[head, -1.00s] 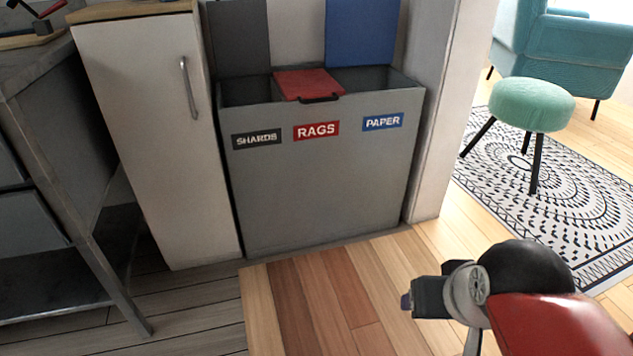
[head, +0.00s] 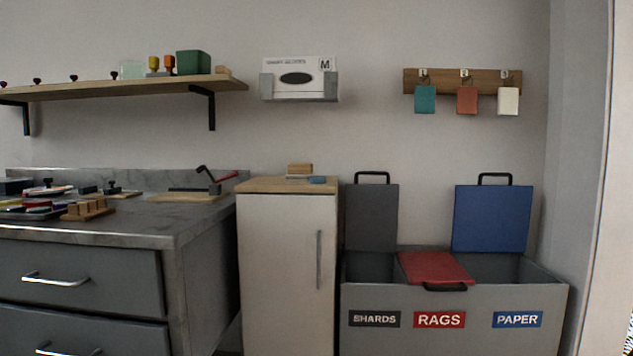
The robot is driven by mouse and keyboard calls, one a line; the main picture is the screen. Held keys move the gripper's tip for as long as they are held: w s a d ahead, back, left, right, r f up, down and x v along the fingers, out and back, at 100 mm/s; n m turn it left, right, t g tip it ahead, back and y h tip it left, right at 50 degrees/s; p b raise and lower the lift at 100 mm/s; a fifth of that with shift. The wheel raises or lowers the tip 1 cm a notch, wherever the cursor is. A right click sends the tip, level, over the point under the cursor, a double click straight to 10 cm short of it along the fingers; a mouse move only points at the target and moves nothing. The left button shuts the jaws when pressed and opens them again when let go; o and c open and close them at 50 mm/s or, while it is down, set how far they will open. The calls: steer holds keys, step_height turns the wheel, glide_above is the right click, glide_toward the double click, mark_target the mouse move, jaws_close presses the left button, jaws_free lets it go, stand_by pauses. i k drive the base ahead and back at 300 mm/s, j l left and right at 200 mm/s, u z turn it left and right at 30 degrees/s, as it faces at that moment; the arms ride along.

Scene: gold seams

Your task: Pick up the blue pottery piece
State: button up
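A small flat blue item (head: 318,180) lies on the wooden top of the white cabinet (head: 287,262), near its front right edge. It is too small to tell for sure whether it is the blue pottery piece. My gripper is not in the head view now.
Wooden blocks (head: 300,169) lie behind the blue item. A grey bin (head: 450,345) stands right of the cabinet, its shards and paper lids up and its red rags lid (head: 436,268) down. A cluttered workbench (head: 150,222) stands left. A shelf (head: 120,90) hangs above it.

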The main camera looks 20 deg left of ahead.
mark_target(314, 179)
steer(key=i+j+u, duration=0.15)
steer(key=u, duration=0.25)
steer(key=i+j+u, duration=0.2)
steer(key=u, duration=0.2)
steer(key=i+j+u, duration=0.2)
steer(key=u, duration=0.2)
